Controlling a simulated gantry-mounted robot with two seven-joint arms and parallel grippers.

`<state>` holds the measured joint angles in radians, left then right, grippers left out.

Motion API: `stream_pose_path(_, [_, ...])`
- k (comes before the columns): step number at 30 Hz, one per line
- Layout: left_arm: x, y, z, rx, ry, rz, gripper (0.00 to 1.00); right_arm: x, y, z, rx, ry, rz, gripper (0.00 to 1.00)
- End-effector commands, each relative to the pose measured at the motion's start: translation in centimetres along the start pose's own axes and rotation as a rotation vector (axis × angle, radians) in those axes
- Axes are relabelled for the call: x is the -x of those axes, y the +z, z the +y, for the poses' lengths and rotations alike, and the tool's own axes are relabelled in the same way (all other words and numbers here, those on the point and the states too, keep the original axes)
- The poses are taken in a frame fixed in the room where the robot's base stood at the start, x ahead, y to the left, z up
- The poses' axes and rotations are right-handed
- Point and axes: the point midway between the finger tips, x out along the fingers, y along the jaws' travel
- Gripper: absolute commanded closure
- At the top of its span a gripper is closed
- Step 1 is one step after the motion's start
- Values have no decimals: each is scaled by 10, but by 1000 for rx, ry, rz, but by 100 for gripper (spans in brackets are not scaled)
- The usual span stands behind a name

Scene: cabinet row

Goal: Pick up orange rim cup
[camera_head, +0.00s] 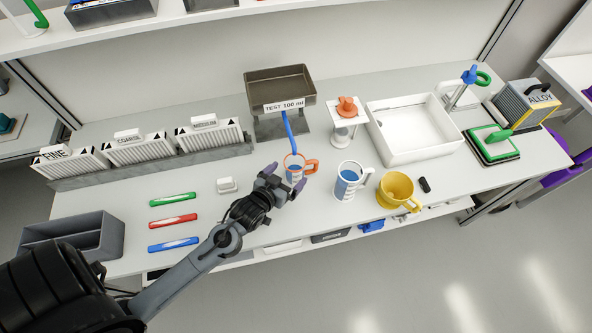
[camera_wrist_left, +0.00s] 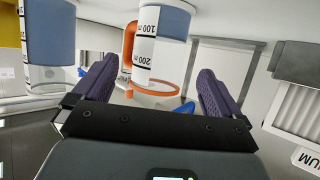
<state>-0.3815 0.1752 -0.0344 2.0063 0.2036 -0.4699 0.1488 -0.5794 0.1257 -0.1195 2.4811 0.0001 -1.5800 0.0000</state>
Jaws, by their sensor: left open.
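The orange rim cup (camera_head: 293,172) stands on the counter, below the blue spout of the test stand. It is a clear measuring cup with an orange rim and handle and blue contents. My left gripper (camera_head: 284,178) is open at the near-left side of the cup and partly hides it. In the left wrist view, which is turned over, the cup (camera_wrist_left: 162,22) with its scale marks and orange rim shows between and beyond the two purple fingers of the open gripper (camera_wrist_left: 157,82). I cannot tell whether a finger touches it. My right gripper is not in view.
A white-handled measuring cup (camera_head: 347,181) and a yellow cup (camera_head: 395,187) stand to the right. The test stand (camera_head: 281,88) is behind. A white pedestal (camera_head: 343,130) and white basin (camera_head: 411,139) are at the back. Green, red (camera_head: 173,221) and blue bars lie left, near a small white block (camera_head: 227,185).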

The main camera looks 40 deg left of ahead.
Motion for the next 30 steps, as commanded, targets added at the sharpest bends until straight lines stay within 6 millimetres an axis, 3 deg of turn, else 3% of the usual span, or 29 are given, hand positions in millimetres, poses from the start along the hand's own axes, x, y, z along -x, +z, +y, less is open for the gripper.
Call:
stream_pose_path(5, [-9,1,0,0,0,0,1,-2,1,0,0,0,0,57])
stream_pose_path(15, [-49,2,1,0,0,1,1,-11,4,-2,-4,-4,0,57])
stream_pose_path(25, [-55,1,1,-1,0,0,1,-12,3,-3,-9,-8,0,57])
stream_pose_path(26, [-55,1,1,-1,0,0,2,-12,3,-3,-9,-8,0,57])
stream_pose_path(30, [-55,1,1,0,0,0,24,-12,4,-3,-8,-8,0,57])
